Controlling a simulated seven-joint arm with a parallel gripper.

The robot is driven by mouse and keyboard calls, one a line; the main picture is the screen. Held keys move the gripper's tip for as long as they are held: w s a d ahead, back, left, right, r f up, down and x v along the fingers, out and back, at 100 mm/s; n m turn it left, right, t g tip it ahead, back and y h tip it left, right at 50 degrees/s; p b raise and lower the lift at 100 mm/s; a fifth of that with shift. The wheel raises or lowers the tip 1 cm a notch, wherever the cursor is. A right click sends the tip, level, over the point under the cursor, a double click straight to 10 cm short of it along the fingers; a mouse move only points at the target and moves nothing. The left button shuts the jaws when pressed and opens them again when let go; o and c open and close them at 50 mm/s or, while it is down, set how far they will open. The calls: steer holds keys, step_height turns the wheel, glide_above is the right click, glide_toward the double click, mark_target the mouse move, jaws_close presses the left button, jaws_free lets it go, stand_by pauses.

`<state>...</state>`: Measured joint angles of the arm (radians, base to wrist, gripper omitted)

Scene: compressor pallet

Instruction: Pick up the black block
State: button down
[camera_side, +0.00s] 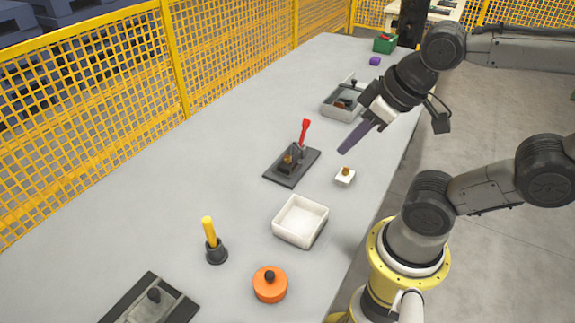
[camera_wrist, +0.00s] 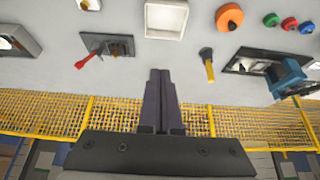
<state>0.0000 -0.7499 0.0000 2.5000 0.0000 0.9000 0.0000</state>
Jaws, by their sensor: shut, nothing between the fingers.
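My gripper (camera_side: 346,146) is shut and empty, its long dark fingers pointing down and left above the table. In the wrist view its fingertips (camera_wrist: 160,73) are together, with bare table ahead of them. A dark clamp fixture (camera_side: 291,167) with a red lever lies left of the fingertips; a small dark piece with a brownish top sits on it. The fixture also shows in the wrist view (camera_wrist: 110,45). A grey tray (camera_side: 335,112) farther back holds dark and brown pieces. I cannot tell which dark piece is the black block.
A white block with a brown knob (camera_side: 345,177) and a white tray (camera_side: 301,221) stand nearer the front. A yellow-handled tool in a dark holder (camera_side: 215,247), an orange lid (camera_side: 270,285) and a dark plate (camera_side: 150,302) are nearby. Yellow mesh fencing (camera_side: 85,85) runs along the far side.

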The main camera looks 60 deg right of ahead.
steer(key=c, duration=1.5)
jaws_free()
steer(key=shift+c, duration=0.2)
steer(key=o, duration=1.3)
steer(key=shift+o, duration=0.2)
